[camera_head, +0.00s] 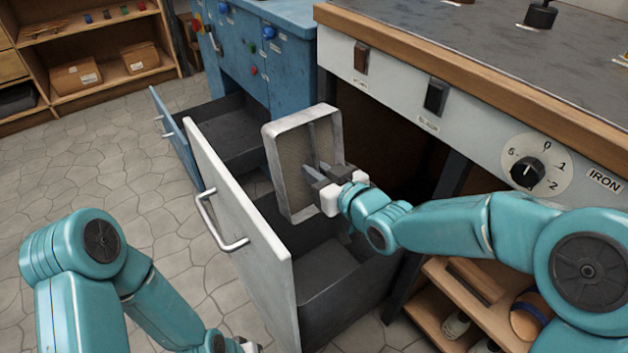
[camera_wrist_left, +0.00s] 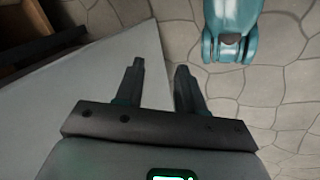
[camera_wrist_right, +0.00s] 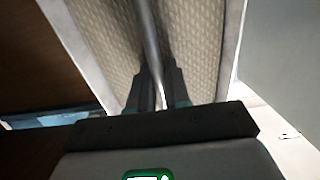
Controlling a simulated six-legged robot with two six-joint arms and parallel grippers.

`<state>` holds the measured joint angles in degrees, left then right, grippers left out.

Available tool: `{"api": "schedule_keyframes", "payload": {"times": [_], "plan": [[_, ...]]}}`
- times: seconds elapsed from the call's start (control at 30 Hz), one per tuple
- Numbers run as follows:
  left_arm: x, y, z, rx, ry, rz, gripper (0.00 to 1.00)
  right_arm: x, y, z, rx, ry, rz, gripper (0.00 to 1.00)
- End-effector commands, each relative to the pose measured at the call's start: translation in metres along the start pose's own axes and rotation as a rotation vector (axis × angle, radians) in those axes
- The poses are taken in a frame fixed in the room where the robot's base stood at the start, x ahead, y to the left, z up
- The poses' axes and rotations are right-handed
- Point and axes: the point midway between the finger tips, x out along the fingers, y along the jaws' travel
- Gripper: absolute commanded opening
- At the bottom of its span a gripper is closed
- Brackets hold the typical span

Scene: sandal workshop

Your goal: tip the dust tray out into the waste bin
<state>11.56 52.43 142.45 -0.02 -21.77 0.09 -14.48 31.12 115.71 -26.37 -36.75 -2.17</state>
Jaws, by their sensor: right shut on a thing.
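The dust tray (camera_head: 288,165) is a pale grey rectangular tray with a beige textured floor and a bar along its middle. It is tipped steeply on edge, its open face toward the head camera, above an open drawer with a white front (camera_head: 235,215). My right gripper (camera_head: 318,172) is shut on the tray's middle bar; the right wrist view shows this bar between the fingers (camera_wrist_right: 158,85). The drawer holds a dark grey bin-like box (camera_head: 325,270), perhaps the waste bin. No falling dust is visible. My left gripper (camera_wrist_left: 160,68) is open and empty, above the drawer front and floor.
A blue cabinet (camera_head: 285,65) has its own drawer open (camera_head: 225,135) behind. The white bench with a dial (camera_head: 528,172) overhangs at the right. Low wooden shelves (camera_head: 470,300) stand below right. Stone floor (camera_head: 110,160) at the left is clear.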

Motion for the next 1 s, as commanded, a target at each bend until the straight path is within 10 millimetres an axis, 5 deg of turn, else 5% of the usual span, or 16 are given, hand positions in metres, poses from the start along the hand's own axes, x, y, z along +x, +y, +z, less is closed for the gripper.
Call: {"api": "schedule_keyframes", "payload": {"times": [0.43, 1.0], "plan": [[0.052, -0.018, -0.032, 0.022, 0.113, 0.003, 0.38, -0.009, -0.001, 0.011, -0.001, 0.127, -0.001, 0.0], [0.051, -0.017, -0.035, 0.025, 0.124, 0.004, 0.38, -0.047, 0.0, 0.038, 0.0, 0.644, -0.001, 0.0]]}}
